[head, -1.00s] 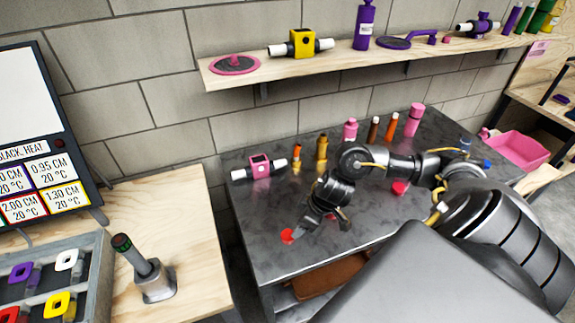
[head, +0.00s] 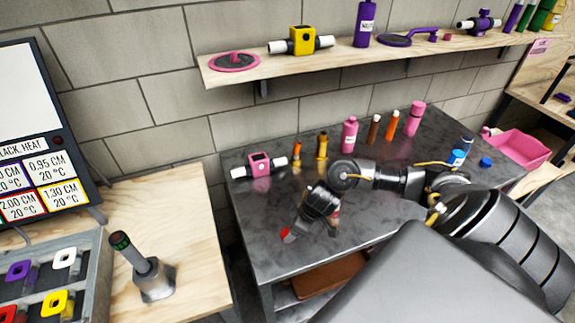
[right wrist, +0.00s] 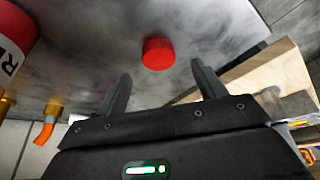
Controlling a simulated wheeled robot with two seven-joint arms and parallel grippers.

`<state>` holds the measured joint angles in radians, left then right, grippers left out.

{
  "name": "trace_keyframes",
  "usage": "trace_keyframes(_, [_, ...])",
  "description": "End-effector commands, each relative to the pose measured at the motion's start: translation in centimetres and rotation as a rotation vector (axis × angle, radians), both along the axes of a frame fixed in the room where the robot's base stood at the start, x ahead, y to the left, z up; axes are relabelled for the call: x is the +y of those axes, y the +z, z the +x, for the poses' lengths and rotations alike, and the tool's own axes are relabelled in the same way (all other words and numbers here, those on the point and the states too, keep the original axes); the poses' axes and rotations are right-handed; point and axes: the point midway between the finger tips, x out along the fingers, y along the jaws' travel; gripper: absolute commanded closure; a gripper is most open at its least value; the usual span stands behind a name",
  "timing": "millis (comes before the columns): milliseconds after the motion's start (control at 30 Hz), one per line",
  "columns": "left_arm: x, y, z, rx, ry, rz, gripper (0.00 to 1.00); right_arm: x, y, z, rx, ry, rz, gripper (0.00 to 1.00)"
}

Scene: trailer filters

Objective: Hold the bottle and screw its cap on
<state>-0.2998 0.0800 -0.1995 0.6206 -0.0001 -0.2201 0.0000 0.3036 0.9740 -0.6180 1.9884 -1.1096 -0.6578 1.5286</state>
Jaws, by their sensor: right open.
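A round red cap (right wrist: 158,53) lies on the grey metal table, just beyond and between my right fingertips in the right wrist view. It also shows in the head view (head: 287,235), beside one fingertip. My right gripper (head: 310,234) is low over the table's front part; in the right wrist view its two fingers (right wrist: 161,72) are apart with nothing between them. A red bottle with a white label (right wrist: 10,50) is at the left edge of the right wrist view, partly cut off; in the head view it is mostly hidden behind my gripper. My left gripper is out of view.
Along the table's back stand a pink bottle (head: 349,133), orange and brown tubes and a pink valve piece (head: 261,165). A blue bottle (head: 457,158) and blue cap (head: 486,162) are at the right. A shelf (head: 300,69) hangs above; a wooden bench (head: 180,220) is left.

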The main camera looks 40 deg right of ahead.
Motion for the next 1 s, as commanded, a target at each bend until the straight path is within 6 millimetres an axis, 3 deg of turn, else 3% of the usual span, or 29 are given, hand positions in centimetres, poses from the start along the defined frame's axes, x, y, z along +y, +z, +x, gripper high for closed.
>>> trace_keyframes(300, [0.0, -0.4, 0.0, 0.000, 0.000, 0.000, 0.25, 0.5, -4.0, 1.5, 0.003, -0.002, -0.001, 0.30])
trace_keyframes(700, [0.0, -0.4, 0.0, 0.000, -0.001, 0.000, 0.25, 0.6, -4.2, 1.6, 0.000, 0.000, -0.001, 0.30])
trace_keyframes(1000, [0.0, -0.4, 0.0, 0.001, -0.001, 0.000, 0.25, 0.6, -4.2, 1.6, 0.000, 0.000, -0.001, 0.67])
